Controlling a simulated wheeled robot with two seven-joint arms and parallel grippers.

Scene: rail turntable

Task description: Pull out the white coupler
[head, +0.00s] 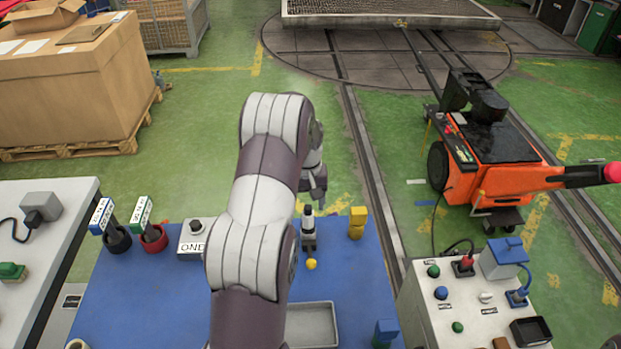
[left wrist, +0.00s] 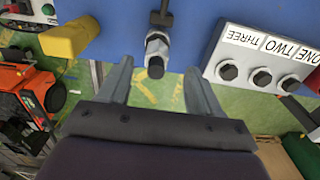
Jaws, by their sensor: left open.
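The white coupler (head: 308,222) stands on the blue table, a pale collar with a dark tip and dark lower part. In the left wrist view the coupler (left wrist: 157,48) shows at the top middle. My left gripper (head: 319,194) is just beyond the coupler and above it in the head view. In the left wrist view my left gripper (left wrist: 158,70) is open, its fingers apart with the coupler's end between their tips in the picture. I cannot tell any contact. My right gripper is not in view.
A yellow block (head: 357,222) stands right of the coupler; a grey box with black knobs (left wrist: 262,68) is on its other side. A control console (head: 455,295) stands at the right.

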